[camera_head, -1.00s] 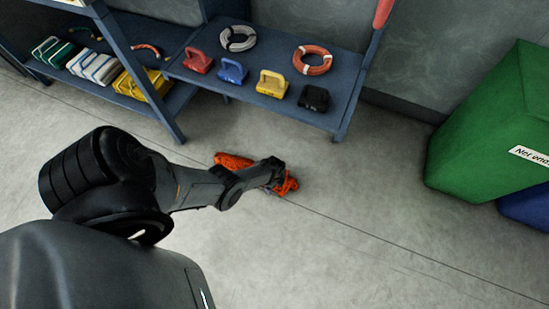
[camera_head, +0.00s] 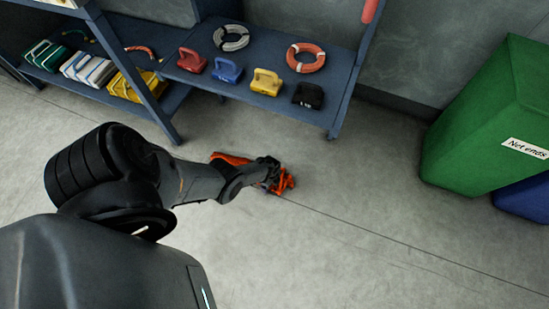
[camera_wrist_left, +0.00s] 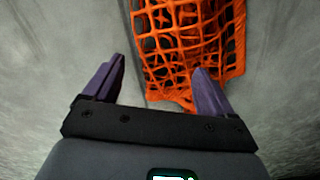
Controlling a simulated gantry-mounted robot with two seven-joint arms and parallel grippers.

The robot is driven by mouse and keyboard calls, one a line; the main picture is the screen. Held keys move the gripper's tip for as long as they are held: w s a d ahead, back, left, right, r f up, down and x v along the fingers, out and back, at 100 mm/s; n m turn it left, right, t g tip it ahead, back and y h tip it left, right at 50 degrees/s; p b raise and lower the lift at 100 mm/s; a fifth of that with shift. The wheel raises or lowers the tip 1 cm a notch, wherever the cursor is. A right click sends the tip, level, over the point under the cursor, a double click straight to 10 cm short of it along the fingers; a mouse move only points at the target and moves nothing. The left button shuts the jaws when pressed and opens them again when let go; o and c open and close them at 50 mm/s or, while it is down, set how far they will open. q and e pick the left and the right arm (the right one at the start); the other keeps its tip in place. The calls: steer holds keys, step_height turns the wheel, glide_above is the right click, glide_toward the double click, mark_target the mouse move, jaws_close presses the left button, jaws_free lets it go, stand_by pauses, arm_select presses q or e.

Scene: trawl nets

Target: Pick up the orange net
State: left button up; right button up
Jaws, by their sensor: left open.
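The orange net (camera_head: 289,182) lies on the concrete floor in the head view, partly hidden under my left arm, showing on both sides of it. In the left wrist view the net (camera_wrist_left: 195,45) is an open orange mesh that runs from the top edge down to the fingers. My left gripper (camera_wrist_left: 158,85) is open, with its two purple fingers apart. The net's near end lies between the fingers, closer to the right finger, which overlaps it in the picture. I cannot tell whether they touch. My right gripper is not in view.
A blue shelf (camera_head: 325,118) behind the net holds coloured weights and coiled rope rings. A green bin (camera_head: 470,130) labelled "Net ends" stands at the right beside a blue bin (camera_head: 525,200). The floor in front and to the right is clear.

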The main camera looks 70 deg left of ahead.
arm_select(q)
steer(key=shift+s+f, duration=0.1)
steer(key=shift+f, duration=0.05)
steer(key=shift+c, duration=0.7)
steer(key=c, duration=0.4)
jaws_close()
step_height(320, 180, up, 12)
steer(key=p, duration=1.2)
